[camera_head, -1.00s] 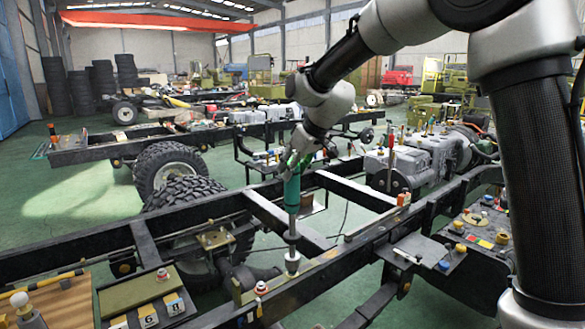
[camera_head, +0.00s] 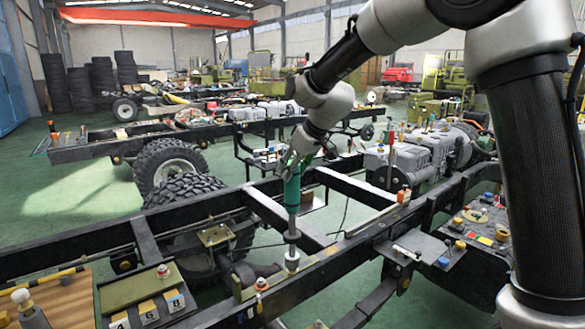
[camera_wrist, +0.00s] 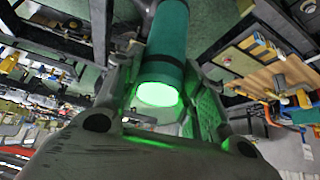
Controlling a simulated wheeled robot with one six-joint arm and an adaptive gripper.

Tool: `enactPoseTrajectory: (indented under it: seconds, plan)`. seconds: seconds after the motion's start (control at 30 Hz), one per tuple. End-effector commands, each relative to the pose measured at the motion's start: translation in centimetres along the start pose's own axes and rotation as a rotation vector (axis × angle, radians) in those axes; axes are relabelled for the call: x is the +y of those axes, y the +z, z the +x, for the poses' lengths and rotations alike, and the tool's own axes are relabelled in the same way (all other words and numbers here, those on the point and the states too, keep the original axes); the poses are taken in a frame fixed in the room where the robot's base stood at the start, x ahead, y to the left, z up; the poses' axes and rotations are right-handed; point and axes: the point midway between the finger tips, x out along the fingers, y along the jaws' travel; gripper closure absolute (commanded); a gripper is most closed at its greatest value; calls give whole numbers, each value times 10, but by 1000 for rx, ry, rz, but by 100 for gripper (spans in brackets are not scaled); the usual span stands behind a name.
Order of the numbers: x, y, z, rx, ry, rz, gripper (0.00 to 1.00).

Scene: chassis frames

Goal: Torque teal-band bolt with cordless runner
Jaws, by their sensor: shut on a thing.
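My gripper (camera_head: 292,165) is shut on the cordless runner (camera_head: 292,192), a teal cylinder held upright with a grey nose pointing down. In the wrist view the runner (camera_wrist: 167,45) lies between the fingers, and its end glows green. The runner's nose meets a silver bolt head or socket (camera_head: 292,256) on the dark chassis rail (camera_head: 325,262). Whether a teal band is on this bolt cannot be made out at this size.
A wooden board (camera_head: 75,300) and a green tray with numbered tags (camera_head: 140,285) lie at the front left. A small shelf with tools (camera_head: 420,248) is to the right of the rail. Grey engine blocks (camera_head: 395,160) stand behind it. Crossmembers (camera_head: 355,188) span the frame.

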Motion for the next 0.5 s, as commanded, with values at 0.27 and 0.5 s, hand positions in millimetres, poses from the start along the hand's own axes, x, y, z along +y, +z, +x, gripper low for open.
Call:
enactPoseTrajectory:
  seconds: [0.27, 0.5]
  plan:
    - [0, -1, 0, 3, 1, -1, 100]
    - [0, 2, 4, 3, 1, 0, 100]
